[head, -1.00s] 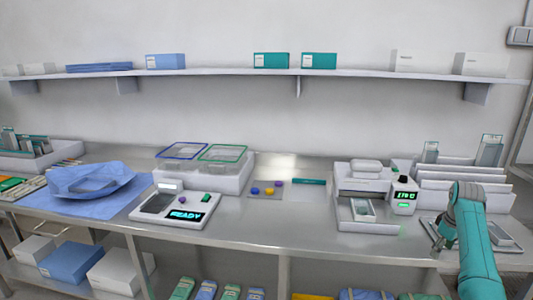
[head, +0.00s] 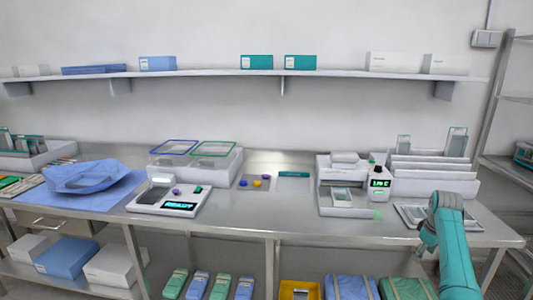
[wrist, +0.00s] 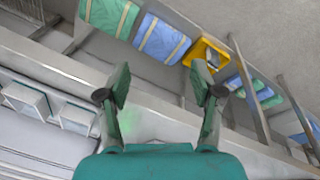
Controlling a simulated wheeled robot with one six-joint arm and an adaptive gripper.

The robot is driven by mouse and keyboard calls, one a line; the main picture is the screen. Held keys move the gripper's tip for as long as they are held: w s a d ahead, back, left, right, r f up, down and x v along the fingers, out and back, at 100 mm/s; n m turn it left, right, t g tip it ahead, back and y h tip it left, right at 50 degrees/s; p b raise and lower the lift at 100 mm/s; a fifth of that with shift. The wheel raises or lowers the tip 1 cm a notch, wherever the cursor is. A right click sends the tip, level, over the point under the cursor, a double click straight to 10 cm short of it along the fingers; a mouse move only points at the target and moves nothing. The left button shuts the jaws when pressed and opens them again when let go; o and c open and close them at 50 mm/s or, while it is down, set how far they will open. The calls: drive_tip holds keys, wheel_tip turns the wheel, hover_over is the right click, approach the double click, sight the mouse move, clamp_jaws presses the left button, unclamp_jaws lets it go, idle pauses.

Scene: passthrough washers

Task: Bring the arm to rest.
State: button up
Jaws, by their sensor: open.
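My teal arm (head: 452,245) reaches up at the right front of the steel counter (head: 290,222). In the head view its gripper (head: 424,246) hangs small and partly hidden at the counter's front edge, close to a small grey tray (head: 408,211). In the wrist view the two fingers of my gripper (wrist: 161,88) stand wide apart with nothing between them. Below them is the counter edge, with the lower shelf beyond.
A readout device (head: 168,200) and a blue cloth (head: 85,178) are further left. Wrapped packs (head: 350,287) and a yellow bin (head: 300,290) lie below. A metal rack (head: 510,120) stands right.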

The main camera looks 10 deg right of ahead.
drive_tip(key=s+a+f+t, duration=0.1)
drive_tip(key=s+a+f, duration=0.1)
drive_tip(key=a+f, duration=0.75)
drive_tip(key=s+a+f+t, duration=0.25)
drive_tip(key=a+f, duration=0.25)
drive_tip(key=f, duration=0.9)
drive_tip(key=s+a+f+m+t+h, duration=0.1)
drive_tip(key=s+a+f, duration=0.4)
drive_tip(key=s+a, duration=0.35)
drive_tip(key=s+a+f+t, duration=0.2)
drive_tip(key=s+a+f, duration=0.2)
drive_tip(key=s+a, duration=0.4)
drive_tip(key=s+a+r+t, duration=0.1)
drive_tip(key=s+a+r, duration=0.15)
drive_tip(key=s, duration=0.45)
drive_tip(key=s+a+r+m+t, duration=0.1)
drive_tip(key=s+a+r, duration=0.1)
drive_tip(key=s+a, duration=0.35)
drive_tip(key=s+a+r+t, duration=0.1)
drive_tip(key=s+a+r, duration=0.15)
drive_tip(key=s, duration=0.65)
drive_tip(key=s+a+r+t+y, duration=0.1)
drive_tip(key=s+r, duration=0.6)
drive_tip(key=r, duration=0.4)
drive_tip(key=s+a+r+m+t+y, duration=0.1)
drive_tip(key=s+a+r+t, duration=0.1)
drive_tip(key=s+r, duration=0.6)
wheel_tip(320, 180, up, 4)
drive_tip(key=shift+a+f, duration=0.15)
